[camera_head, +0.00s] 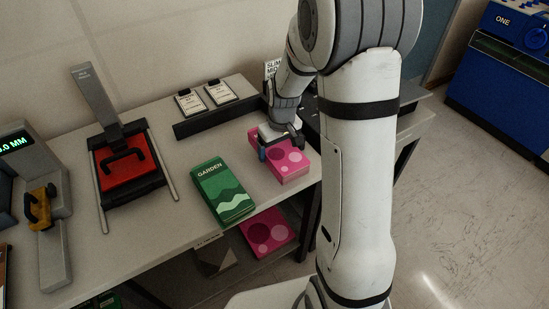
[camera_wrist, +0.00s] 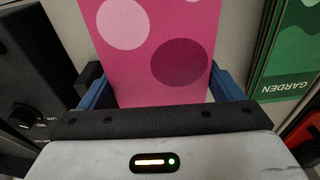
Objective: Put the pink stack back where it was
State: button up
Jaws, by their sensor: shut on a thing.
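The pink stack (camera_head: 287,168) has lighter and darker round spots. In the head view it is at the right part of the grey bench (camera_head: 170,222), beside the green stack. My gripper (camera_head: 279,147) is shut on the stack from above. In the wrist view the stack (camera_wrist: 150,50) fills the space between the two blue fingers of my gripper (camera_wrist: 160,92). I cannot tell whether the stack touches the bench top. A second pink spotted stack (camera_head: 267,231) lies on the lower shelf under the bench.
A green stack marked GARDEN (camera_head: 222,190) lies just left of the held stack. A red-bedded lever device (camera_head: 127,170) and a gauge with a display (camera_head: 40,215) stand further left. Two label cards (camera_head: 205,98) stand behind. A blue machine (camera_head: 505,75) is far right.

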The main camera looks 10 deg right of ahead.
aim_at(280, 151)
jog(key=shift+a+f, duration=0.15)
jog(key=shift+f, duration=1.05)
jog(key=shift+a+f, duration=0.1)
jog(key=shift+f, duration=1.1)
jog(key=shift+s+f, duration=0.1)
jog(key=shift+f, duration=0.2)
jog(key=o, duration=1.3)
jog(key=shift+r, duration=0.1)
jog(key=r, duration=0.7)
jog(key=s+r, duration=0.1)
jog(key=r, duration=0.3)
jog(key=shift+d, duration=0.2)
jog(key=shift+s+r, duration=0.25)
jog(key=shift+r, duration=0.45)
jog(key=s+r+m, duration=0.1)
jog(key=s+r, duration=0.2)
jog(key=s, duration=0.3)
jog(key=s+r+m+t, duration=0.1)
jog(key=s+r, duration=0.1)
jog(key=s, duration=0.5)
jog(key=s+r+m, duration=0.1)
jog(key=s+r, duration=0.2)
jog(key=s, duration=0.3)
jog(key=shift+s+a+r, duration=0.15)
jog(key=shift+s+r, duration=0.15)
jog(key=shift+s, duration=0.1)
